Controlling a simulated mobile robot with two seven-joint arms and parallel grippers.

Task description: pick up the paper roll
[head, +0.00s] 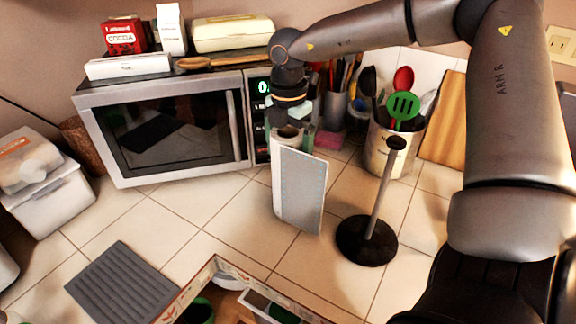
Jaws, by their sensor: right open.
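The paper roll (288,160) stands upright on the tiled counter in front of the microwave's right edge. A pale bluish panel (303,190) shows at its front right; I cannot tell whether it is a loose sheet of the roll. My right gripper (288,122) points down at the top of the roll, with its jaws open. The fingers are small and partly hidden, so I cannot tell whether they touch the roll. My left gripper is not in view.
A black stand (367,240) with an upright pole is right of the roll. A utensil crock (391,150) and cutting board (445,120) stand behind it. The microwave (165,130) is left. A grey mat (124,285) and a box (215,268) are in front. Bare tiles lie between.

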